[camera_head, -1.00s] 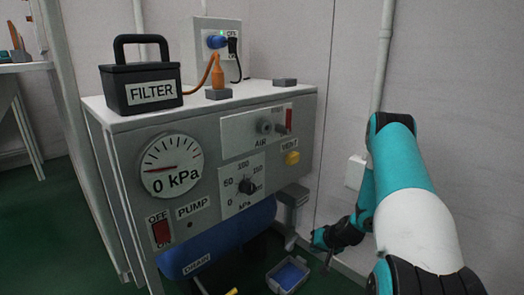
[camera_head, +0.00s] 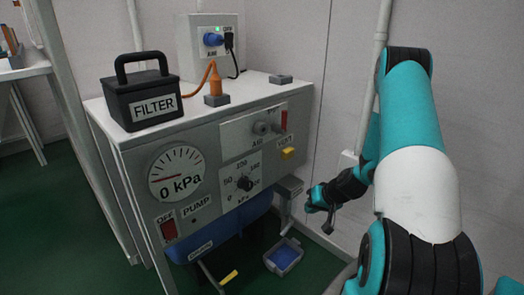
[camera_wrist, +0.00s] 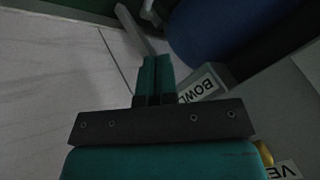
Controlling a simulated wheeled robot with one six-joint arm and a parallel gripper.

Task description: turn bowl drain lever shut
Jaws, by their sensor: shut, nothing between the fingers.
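My gripper (camera_head: 312,198) is shut and empty, right of the grey bowl unit (camera_head: 289,187) at the cabinet's lower right side. In the wrist view its two teal fingers (camera_wrist: 153,78) are together, beside the white label reading "BOW…" (camera_wrist: 200,88), partly hidden by the fingers. A grey bar (camera_wrist: 135,32) lies beyond the fingertips; I cannot tell whether it is the bowl drain lever. In the head view a narrow grey upright (camera_head: 287,212) hangs below the bowl unit. Contact between the fingers and the unit cannot be made out.
A grey tray with a blue inside (camera_head: 284,256) is on the green floor below. The blue tank (camera_head: 235,233) hangs under the cabinet (camera_head: 110,133), with a yellow-ended lever (camera_head: 228,276) below it. A wall and pipe (camera_head: 376,70) stand close behind my arm.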

